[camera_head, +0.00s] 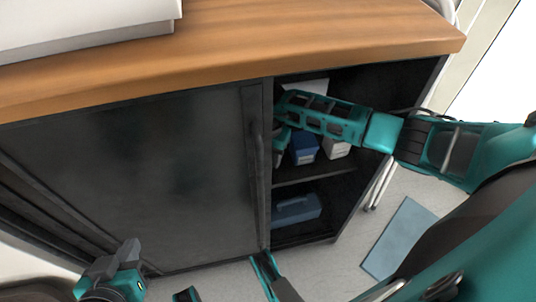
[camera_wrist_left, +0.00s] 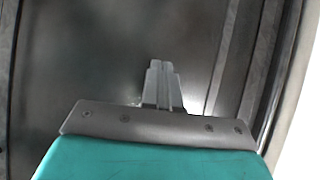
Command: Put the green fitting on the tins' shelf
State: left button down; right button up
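I cannot make out the green fitting for certain in either view. My left gripper (camera_head: 122,262) is low at the left in the head view, in front of the dark cabinet door. In the left wrist view its grey fingers (camera_wrist_left: 163,85) are together with nothing visible between them. My right arm reaches from the right into the open cabinet half. Its gripper (camera_head: 280,140) is by the upper shelf (camera_head: 300,174), near the door's edge, and its fingertips and any held thing are unclear. A blue container (camera_head: 304,148) and a pale container (camera_head: 336,149) stand on that shelf. No tins are clearly recognisable.
The cabinet's dark door panel (camera_head: 150,170) covers the left half. A blue-grey box (camera_head: 297,208) sits in the lower compartment. A wooden top (camera_head: 250,45) overhangs the opening and carries a white case (camera_head: 80,25). A blue-grey mat (camera_head: 400,238) lies on the floor at right.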

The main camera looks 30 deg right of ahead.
jog(key=o, duration=1.1)
jog(key=shift+f, duration=0.15)
notch_tip(320, 180, up, 8)
jog(key=p, duration=0.3)
